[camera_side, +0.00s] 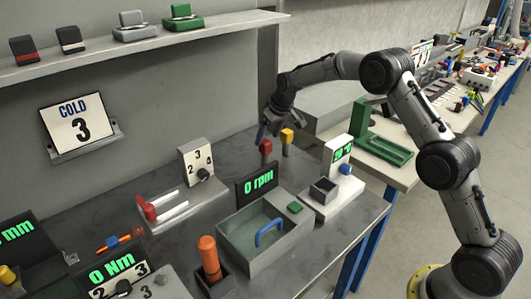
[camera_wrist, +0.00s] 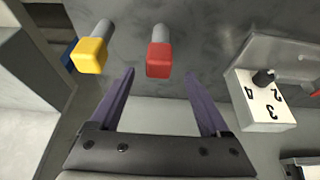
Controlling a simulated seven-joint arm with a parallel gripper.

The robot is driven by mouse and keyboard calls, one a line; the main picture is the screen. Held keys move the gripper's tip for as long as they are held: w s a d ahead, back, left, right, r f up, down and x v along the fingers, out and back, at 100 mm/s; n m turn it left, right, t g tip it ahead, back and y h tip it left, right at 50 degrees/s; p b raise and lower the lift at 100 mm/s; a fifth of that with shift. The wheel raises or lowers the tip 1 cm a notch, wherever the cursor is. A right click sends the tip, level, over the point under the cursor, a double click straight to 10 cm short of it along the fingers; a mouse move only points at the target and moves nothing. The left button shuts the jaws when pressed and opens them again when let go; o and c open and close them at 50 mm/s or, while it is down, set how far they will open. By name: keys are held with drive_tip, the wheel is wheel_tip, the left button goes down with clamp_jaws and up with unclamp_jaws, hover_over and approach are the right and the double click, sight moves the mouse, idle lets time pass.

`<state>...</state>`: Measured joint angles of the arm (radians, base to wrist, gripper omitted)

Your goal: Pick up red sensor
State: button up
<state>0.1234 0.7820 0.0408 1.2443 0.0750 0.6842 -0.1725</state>
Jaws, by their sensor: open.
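The red sensor (camera_side: 266,147) has a red block head on a grey stem and stands on the table at the back. In the wrist view the red sensor (camera_wrist: 159,60) lies ahead of my gripper, in line with the gap between the fingers and a little left of its middle. My gripper (camera_side: 268,128) hangs close above and beside the sensor in the side view. In the wrist view my gripper (camera_wrist: 161,85) is open, its two dark fingers apart with nothing between them.
A yellow-headed sensor (camera_wrist: 89,55) stands left of the red one in the wrist view and right of it in the side view (camera_side: 287,136). A dial box (camera_wrist: 262,100) marked with numbers is right in the wrist view. The rpm display (camera_side: 257,184) and grey bin (camera_side: 240,246) stand in front.

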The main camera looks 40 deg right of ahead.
sight(267, 142)
drive_tip(key=x, duration=0.5)
drive_tip(key=shift+s+d, duration=0.1)
drive_tip(key=shift+s, duration=0.1)
clamp_jaws()
